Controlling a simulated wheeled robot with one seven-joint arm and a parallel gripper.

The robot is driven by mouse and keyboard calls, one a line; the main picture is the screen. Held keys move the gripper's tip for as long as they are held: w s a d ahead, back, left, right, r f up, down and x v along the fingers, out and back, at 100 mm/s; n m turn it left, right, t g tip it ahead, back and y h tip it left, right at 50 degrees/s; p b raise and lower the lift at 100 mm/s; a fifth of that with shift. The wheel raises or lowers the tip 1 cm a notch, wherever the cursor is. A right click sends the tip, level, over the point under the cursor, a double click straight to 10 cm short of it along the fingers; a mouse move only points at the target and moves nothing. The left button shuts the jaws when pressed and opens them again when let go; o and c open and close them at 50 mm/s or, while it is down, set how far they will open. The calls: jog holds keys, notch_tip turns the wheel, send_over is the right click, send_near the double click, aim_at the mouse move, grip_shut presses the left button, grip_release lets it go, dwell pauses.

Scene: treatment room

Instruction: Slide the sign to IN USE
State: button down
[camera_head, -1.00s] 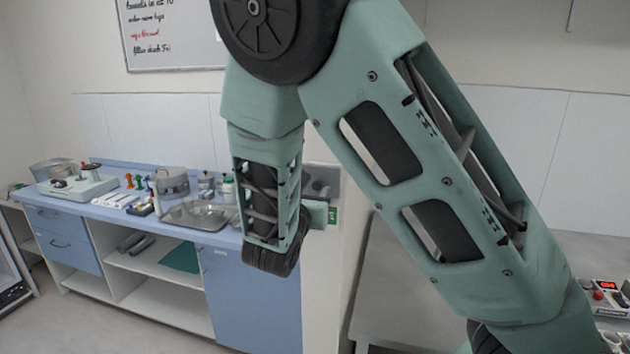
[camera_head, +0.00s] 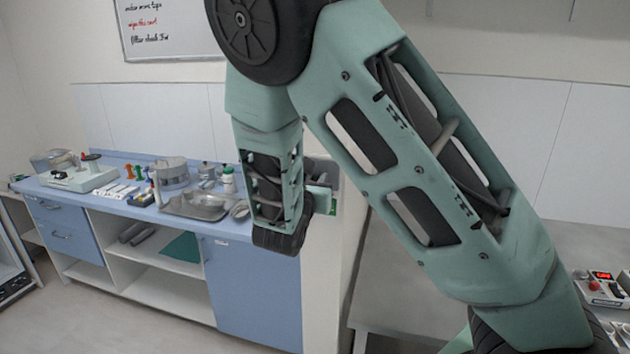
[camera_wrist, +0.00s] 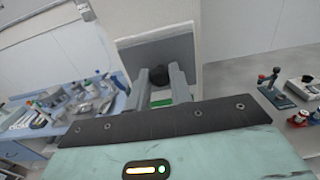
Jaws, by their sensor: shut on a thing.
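The sign (camera_wrist: 150,47) is a grey plate on the end of a pale wall, upper middle in the wrist view. A dark round knob (camera_wrist: 160,78) stands out from it. My gripper (camera_wrist: 159,74) is shut on this knob, one finger on each side. A green patch (camera_wrist: 161,103) shows below the knob between the fingers; I cannot read any lettering. In the head view only the right part of the sign (camera_head: 328,172) shows past my arm, with a bit of green low on it.
A blue counter (camera_head: 222,232) with a steel tray (camera_head: 197,207), pots and bottles stands left of the wall. A grey table (camera_head: 420,300) with a red-buttoned device (camera_head: 600,288) is on the right. A whiteboard (camera_head: 170,28) hangs behind.

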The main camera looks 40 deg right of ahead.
notch_tip(320, 180, down, 9)
jog(key=b, duration=0.7)
jog(key=shift+f, duration=0.25)
jog(key=c, duration=1.3)
grip_release()
jog(key=shift+a, duration=0.1)
jog(key=b+v, duration=0.4)
jog(key=v, duration=1.3)
jog(key=shift+s+a, duration=0.1)
jog(key=shift+s, duration=0.1)
